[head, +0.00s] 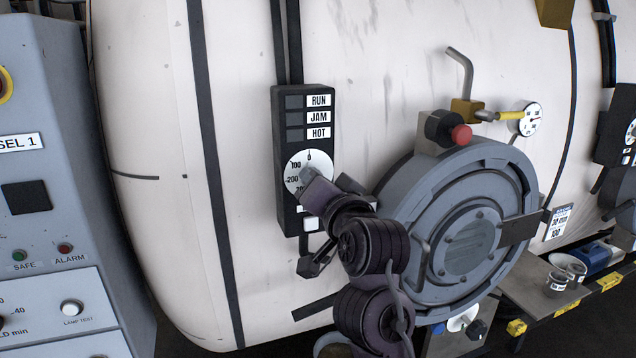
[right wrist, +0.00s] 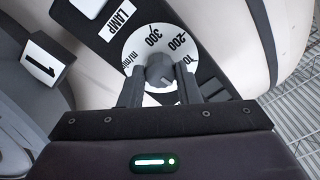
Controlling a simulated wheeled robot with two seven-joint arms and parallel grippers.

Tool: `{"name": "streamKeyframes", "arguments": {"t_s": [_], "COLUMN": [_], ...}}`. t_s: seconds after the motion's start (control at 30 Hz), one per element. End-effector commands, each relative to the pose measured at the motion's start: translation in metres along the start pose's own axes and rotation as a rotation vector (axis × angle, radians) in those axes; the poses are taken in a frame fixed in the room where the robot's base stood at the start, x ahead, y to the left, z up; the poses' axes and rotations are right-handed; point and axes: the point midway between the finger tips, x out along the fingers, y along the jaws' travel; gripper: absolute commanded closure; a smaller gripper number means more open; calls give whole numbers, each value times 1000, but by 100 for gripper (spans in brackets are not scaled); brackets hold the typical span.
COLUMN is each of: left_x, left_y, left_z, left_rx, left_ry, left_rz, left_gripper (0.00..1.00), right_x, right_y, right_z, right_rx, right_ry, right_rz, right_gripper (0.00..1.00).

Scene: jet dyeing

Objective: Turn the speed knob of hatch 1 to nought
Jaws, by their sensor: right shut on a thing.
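The speed knob (right wrist: 160,72) is a dark grey round knob in the middle of a white dial (right wrist: 136,50) marked in m/min. In the head view the same dial (head: 296,166) sits on a black panel, with 0 at its top and 100 and 200 down its left side. My right gripper (right wrist: 161,92) is shut on the knob, one finger on each side. In the head view my right gripper (head: 308,184) covers the knob and the dial's lower right. A pale mark shows on the knob, but its exact reading is unclear. My left gripper is not in view.
The black panel (head: 290,220) carries RUN, JAM and HOT labels. The round grey hatch (head: 465,250) stands right of it, close to my arm. A plate marked 1 (right wrist: 42,65) shows in the wrist view. A grey control cabinet (head: 50,190) stands at the left.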

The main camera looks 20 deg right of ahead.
Motion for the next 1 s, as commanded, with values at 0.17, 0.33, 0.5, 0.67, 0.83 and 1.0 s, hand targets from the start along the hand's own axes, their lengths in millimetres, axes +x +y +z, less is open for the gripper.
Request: {"name": "streamKeyframes", "arguments": {"t_s": [0.17,0.33,0.5,0.67,0.83,1.0], "left_x": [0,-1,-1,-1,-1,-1], "left_y": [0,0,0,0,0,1], "left_z": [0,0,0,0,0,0], "left_rx": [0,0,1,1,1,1], "left_ry": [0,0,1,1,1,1], "left_rz": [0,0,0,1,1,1], "left_gripper": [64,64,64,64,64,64], "right_x": [0,0,0,0,0,0], "right_y": [0,0,0,0,0,0], "right_z": [0,0,0,0,0,0], "right_rx": [77,113,126,126,126,125], "right_ry": [0,0,0,0,0,0], "right_rz": [-1,0,0,0,0,0], "right_gripper": [93,93,93,93,68,48]}}
